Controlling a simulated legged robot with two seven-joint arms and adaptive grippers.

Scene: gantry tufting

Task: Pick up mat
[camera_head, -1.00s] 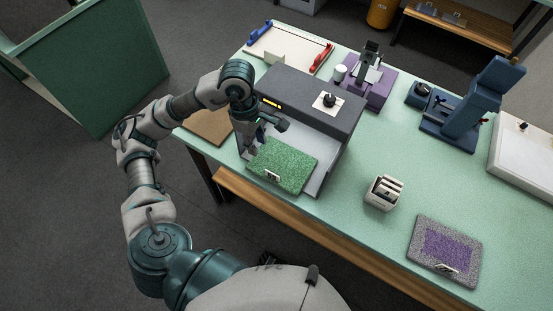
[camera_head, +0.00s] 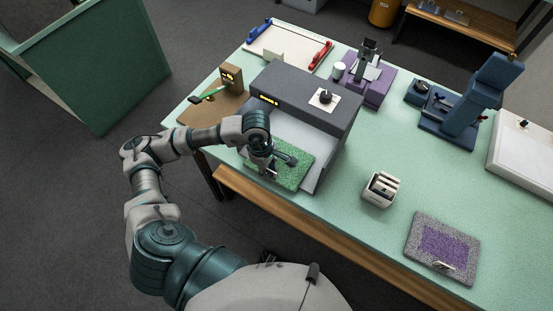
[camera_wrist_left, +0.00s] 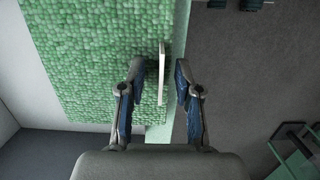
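A green tufted mat (camera_head: 298,170) lies on the light bed of a dark grey gantry machine (camera_head: 300,98), at its front opening. In the left wrist view the mat (camera_wrist_left: 95,55) fills the upper left, with a thin white tab (camera_wrist_left: 161,75) at its edge. My left gripper (camera_head: 270,172) is over the mat's front part and hides some of it. In the left wrist view its two fingers (camera_wrist_left: 159,70) are apart, one on each side of the tab, with gaps showing. My right gripper is not in view.
A grey mat with a purple centre (camera_head: 465,240) lies at the table's front right. A small white rack (camera_head: 381,189) stands between the mats. A brown board (camera_head: 205,108) with a green-handled tool is left of the machine. Blue and purple devices stand behind.

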